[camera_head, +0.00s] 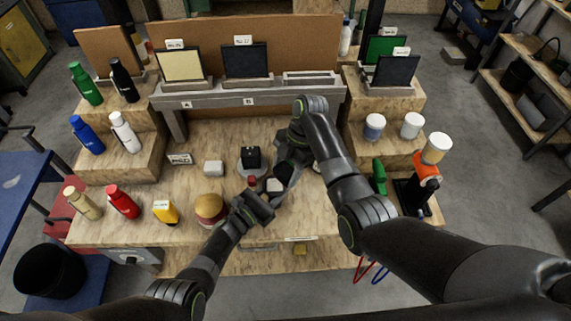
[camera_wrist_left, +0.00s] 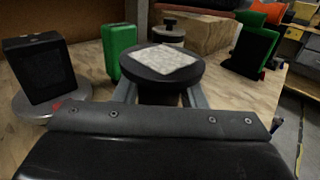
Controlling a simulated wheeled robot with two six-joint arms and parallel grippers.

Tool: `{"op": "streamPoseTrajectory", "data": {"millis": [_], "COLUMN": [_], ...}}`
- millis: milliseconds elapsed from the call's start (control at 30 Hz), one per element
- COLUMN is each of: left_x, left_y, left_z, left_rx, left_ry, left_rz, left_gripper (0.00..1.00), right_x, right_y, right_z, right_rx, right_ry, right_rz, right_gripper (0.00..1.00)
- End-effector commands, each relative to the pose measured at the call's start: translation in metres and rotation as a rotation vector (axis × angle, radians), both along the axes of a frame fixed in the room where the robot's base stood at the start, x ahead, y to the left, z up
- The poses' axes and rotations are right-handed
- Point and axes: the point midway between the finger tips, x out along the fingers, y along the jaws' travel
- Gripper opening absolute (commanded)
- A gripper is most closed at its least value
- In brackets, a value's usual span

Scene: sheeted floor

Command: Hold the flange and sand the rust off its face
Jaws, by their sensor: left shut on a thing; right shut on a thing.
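My left gripper (camera_head: 259,203) is shut on the flange, low over the front middle of the bench. In the left wrist view the flange (camera_wrist_left: 148,76) is a dark round disc between the two grey fingers. A pale, mottled square patch (camera_wrist_left: 168,60) lies on its upper face; it also shows in the head view (camera_head: 274,185). My right gripper (camera_head: 283,173) is close by, just above and right of the flange, and shut. What it grips is hidden by its dark body. A green block (camera_wrist_left: 118,50) stands just behind the disc in the left wrist view.
A black box (camera_head: 250,156) on a round grey base is close behind the grippers. A white block (camera_head: 213,168), a brown round object (camera_head: 210,207) and a yellow item (camera_head: 165,211) stand left. An orange-and-black stand (camera_head: 425,172) is right. Bottles line the left steps.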

Motion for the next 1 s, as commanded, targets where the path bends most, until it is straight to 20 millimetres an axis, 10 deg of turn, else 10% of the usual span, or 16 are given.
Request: {"op": "streamPoseTrajectory", "data": {"millis": [333,1000], "left_x": [0.0,0.0], "left_y": [0.0,0.0], "left_z": [0.0,0.0], "left_rx": [0.001,0.0], "left_ry": [0.001,0.0], "left_rz": [0.0,-0.001], "left_gripper": [0.01,0.01], "right_x": [0.0,0.001], "right_y": [-0.001,0.062], "right_z": [-0.038,-0.039], "right_rx": [-0.002,0.002], "right_ry": [0.003,0.001], "right_rz": [0.001,0.003], "right_gripper": [0.33,0.29]}}
